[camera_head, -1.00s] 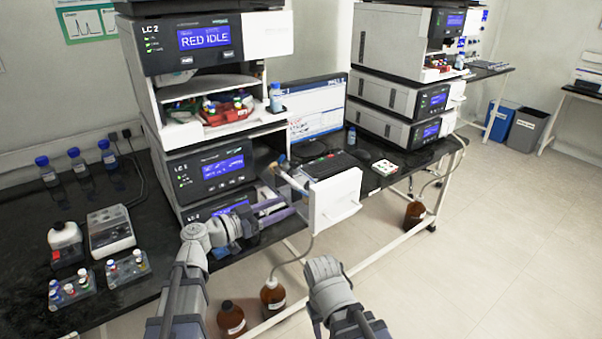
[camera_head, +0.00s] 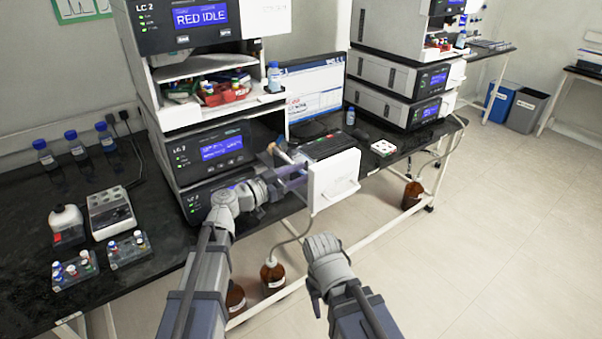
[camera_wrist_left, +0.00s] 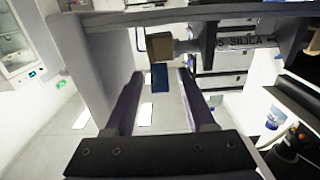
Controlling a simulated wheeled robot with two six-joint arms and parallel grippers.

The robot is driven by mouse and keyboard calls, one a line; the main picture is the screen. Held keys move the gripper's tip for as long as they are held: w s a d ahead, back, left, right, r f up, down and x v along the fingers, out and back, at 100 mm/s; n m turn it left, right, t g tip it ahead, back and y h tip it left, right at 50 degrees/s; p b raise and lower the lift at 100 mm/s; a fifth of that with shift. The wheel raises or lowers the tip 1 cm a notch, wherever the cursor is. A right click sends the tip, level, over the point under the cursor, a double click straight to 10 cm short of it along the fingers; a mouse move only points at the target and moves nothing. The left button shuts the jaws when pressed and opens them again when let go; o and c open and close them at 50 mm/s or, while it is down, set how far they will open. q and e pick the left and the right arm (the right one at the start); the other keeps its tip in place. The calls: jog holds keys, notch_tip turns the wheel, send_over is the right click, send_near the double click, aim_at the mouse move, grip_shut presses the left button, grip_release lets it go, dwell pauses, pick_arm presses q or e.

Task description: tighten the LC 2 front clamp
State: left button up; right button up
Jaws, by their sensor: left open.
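LC 2 is the near instrument stack, with a lit front panel (camera_head: 208,148) and a white open door or drawer front (camera_head: 333,180). My left gripper (camera_head: 292,172) is open behind that white panel. In the left wrist view, a tan block with a blue tab (camera_wrist_left: 159,78), seemingly the front clamp, shows at one end of a column (camera_wrist_left: 250,42) lettered "SILICA". The blue tab appears between my left fingertips (camera_wrist_left: 160,74); I cannot tell whether they touch it. In the head view the clamp is mostly hidden by the gripper. My right arm shows low in the head view, its jaws hidden.
A monitor (camera_head: 312,92) and keyboard (camera_head: 328,145) stand right of the stack. Vial racks (camera_head: 76,271) and blue-capped bottles (camera_head: 76,146) are on the bench at left. Brown bottles (camera_head: 273,275) stand below the bench.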

pick_arm(q)
jog(key=shift+c, duration=0.3)
grip_shut()
dwell(0.3)
